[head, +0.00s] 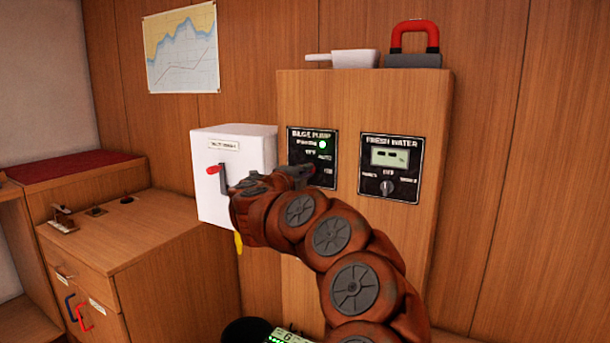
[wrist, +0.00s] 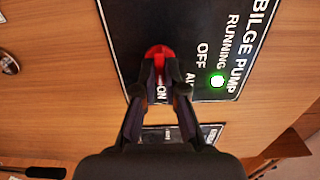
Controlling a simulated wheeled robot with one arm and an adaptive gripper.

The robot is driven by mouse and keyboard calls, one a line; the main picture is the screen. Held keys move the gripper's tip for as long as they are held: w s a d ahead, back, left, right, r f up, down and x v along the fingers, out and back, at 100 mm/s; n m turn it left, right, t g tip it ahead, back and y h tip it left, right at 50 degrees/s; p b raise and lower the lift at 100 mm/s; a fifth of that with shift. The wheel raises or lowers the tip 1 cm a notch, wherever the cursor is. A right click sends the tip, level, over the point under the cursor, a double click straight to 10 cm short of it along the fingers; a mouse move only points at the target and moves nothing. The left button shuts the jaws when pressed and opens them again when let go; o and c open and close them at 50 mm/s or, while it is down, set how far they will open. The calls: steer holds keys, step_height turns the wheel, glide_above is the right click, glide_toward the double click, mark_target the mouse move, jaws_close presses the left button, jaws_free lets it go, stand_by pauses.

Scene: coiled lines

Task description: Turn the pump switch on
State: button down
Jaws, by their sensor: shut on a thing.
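The bilge pump panel (head: 296,138) is a black plate with white lettering on the wooden cabinet front. It also shows in the wrist view (wrist: 133,25), turned on its side, with OFF, part of AUTO, and ON readable. The pump switch (wrist: 159,53) has a red knob. My gripper (wrist: 160,80) is shut on this knob, which lies in line with the ON label between my fingers. The green lamp (wrist: 217,81) by RUNNING is lit; it also shows in the head view (head: 323,144). My gripper (head: 301,175) hides the switch in the head view.
The fresh water panel (head: 390,165) with its own knob is right of the pump panel. A white box (head: 232,160) with a red lever stands to the left. A red-handled padlock (head: 413,45) and a white scoop-like item (head: 350,58) lie on the cabinet top.

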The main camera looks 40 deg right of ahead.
steer(key=shift+f, duration=0.1)
steer(key=c, duration=1.2)
jaws_free()
steer(key=shift+c, duration=0.2)
steer(key=shift+a, duration=0.1)
steer(key=v, duration=1.1)
steer(key=shift+s+a, duration=0.15)
steer(key=shift+a, duration=0.25)
